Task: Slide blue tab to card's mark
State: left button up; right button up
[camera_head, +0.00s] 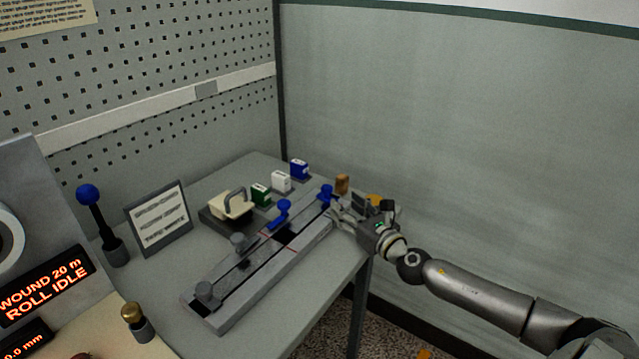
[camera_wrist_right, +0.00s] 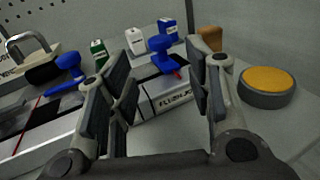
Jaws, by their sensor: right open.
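The long grey slide frame (camera_head: 250,285) lies on the table, with two blue tabs on it. The far blue tab (camera_head: 325,193) is near the frame's far end. The other blue tab (camera_head: 281,211) sits mid-frame. My right gripper (camera_head: 337,208) is open beside the far end. In the right wrist view, the far blue tab (camera_wrist_right: 161,51) shows between and beyond my open fingers (camera_wrist_right: 157,72), with no contact visible. The mid-frame blue tab (camera_wrist_right: 67,76) is to their left. The card (camera_head: 161,218) stands left of the frame; its writing is unreadable here. My left gripper is out of view.
Green, white and blue boxes (camera_head: 299,169) and a handled block (camera_head: 229,204) stand behind. A yellow-topped round button (camera_wrist_right: 268,80) and a brown block (camera_head: 342,183) are near my right gripper. A blue-knobbed lever (camera_head: 90,196) stands left.

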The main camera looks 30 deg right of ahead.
aim_at(330, 190)
jog(key=shift+w+r, duration=0.15)
jog(key=shift+r, duration=0.1)
jog(key=w, duration=0.2)
jog(key=shift+w+r, duration=0.1)
jog(key=shift+w, duration=0.2)
jog(key=w, duration=0.5)
jog(key=shift+w, duration=0.9)
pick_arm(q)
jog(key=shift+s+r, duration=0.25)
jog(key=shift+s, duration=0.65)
pick_arm(e)
grip_shut()
